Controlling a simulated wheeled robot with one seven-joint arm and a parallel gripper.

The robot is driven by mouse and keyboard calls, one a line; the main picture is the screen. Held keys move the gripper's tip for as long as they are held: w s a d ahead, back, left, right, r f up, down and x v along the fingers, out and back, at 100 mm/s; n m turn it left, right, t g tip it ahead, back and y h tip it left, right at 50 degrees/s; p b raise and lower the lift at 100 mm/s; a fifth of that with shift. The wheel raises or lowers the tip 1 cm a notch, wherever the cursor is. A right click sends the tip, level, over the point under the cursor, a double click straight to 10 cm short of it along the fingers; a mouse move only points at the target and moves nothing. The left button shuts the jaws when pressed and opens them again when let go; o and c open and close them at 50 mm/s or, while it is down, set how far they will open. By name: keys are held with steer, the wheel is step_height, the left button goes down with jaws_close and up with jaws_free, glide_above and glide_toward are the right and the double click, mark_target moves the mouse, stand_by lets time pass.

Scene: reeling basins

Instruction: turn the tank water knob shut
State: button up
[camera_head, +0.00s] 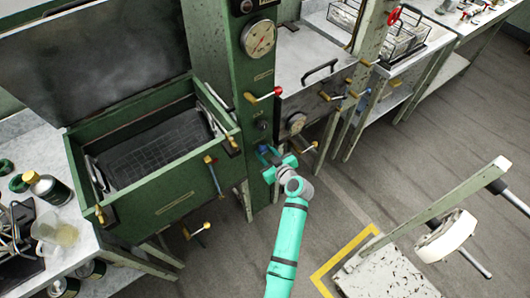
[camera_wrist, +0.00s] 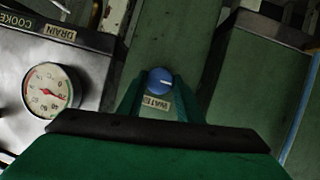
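The water knob (camera_wrist: 159,80) is round and blue with a pale mark on its face. It sits on the green column, above a small WATER label (camera_wrist: 156,102) in the wrist view. My gripper (camera_wrist: 159,86) faces the knob, with one green finger on each side of it. The fingers look open, with narrow gaps beside the knob; I cannot tell whether they reach its depth. In the head view my gripper (camera_head: 268,157) is at the lower part of the column, largely covering the knob.
A green basin (camera_head: 160,205) with an open lid stands left of the column (camera_head: 228,60). A red-tipped lever (camera_head: 264,95) juts out above my gripper. The floor (camera_head: 345,210) to the right has open room.

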stand_by(0.3)
steer(key=shift+w+d+r+m+g+y, duration=0.15)
steer(key=shift+m+g+y, duration=0.4)
steer(key=shift+m, duration=0.55)
steer(key=m, duration=0.1)
steer(key=m+g+y, duration=0.1)
steer(key=m+y, duration=0.1)
steer(key=shift+d+m+y, duration=0.25)
steer(key=shift+m, duration=0.05)
steer(key=m+y, duration=0.1)
steer(key=m, duration=0.1)
steer(key=m+g+y, duration=0.1)
steer(key=shift+w+d+f+m, duration=0.1)
steer(key=shift+w+f+m, duration=0.05)
steer(key=shift+f+m, duration=0.2)
steer(key=m+y, duration=0.2)
steer(key=shift+f+m, duration=0.1)
steer(key=shift+m, duration=0.25)
steer(key=shift+w, duration=0.1)
steer(key=shift+d+m, duration=0.15)
steer(key=shift+m, duration=0.15)
